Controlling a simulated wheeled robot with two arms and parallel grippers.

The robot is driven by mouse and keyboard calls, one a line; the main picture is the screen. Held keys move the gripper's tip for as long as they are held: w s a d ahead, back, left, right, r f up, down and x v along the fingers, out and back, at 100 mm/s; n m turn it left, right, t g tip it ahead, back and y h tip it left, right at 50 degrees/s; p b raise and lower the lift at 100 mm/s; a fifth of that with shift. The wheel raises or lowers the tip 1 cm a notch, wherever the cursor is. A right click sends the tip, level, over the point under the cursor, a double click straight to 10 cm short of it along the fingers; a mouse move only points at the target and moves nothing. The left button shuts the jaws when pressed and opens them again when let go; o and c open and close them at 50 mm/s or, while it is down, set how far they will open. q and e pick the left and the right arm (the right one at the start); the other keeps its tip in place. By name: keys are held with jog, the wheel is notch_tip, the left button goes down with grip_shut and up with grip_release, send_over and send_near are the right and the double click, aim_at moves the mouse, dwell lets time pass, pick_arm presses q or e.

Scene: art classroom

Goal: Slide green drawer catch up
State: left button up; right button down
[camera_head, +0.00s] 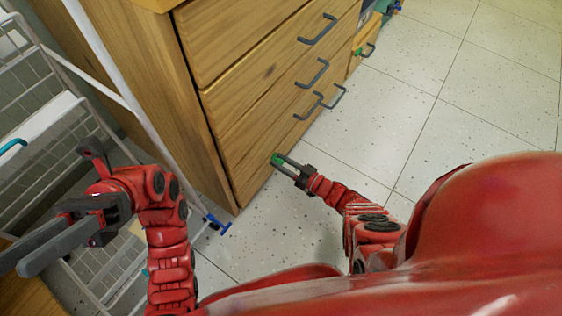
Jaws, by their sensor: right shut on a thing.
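The green drawer catch (277,159) is a small green piece low on the front of the wooden drawer cabinet (190,95). My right gripper (282,164) reaches it from the lower right and is shut on it; its fingers hide part of the catch. My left gripper (14,262) is at the far left, away from the cabinet. Its two grey fingers are apart with nothing visible between them.
Several dark bar handles (318,30) stick out from the drawer fronts above my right gripper. A white wire rack (45,130) stands left of the cabinet, close to my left arm. The speckled tile floor (430,120) is clear on the right.

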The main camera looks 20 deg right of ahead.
jog(key=shift+d+r, duration=0.1)
jog(key=shift+r, duration=0.05)
pick_arm(q)
jog(key=shift+w+d+f+n+g+h, duration=0.15)
jog(key=shift+w+d+n+g+h, duration=0.2)
jog(key=shift+w+g, duration=0.25)
pick_arm(e)
jog(key=shift+w, duration=0.1)
jog(key=c, duration=0.6)
grip_release()
jog(key=shift+r, duration=0.1)
jog(key=shift+c, duration=0.2)
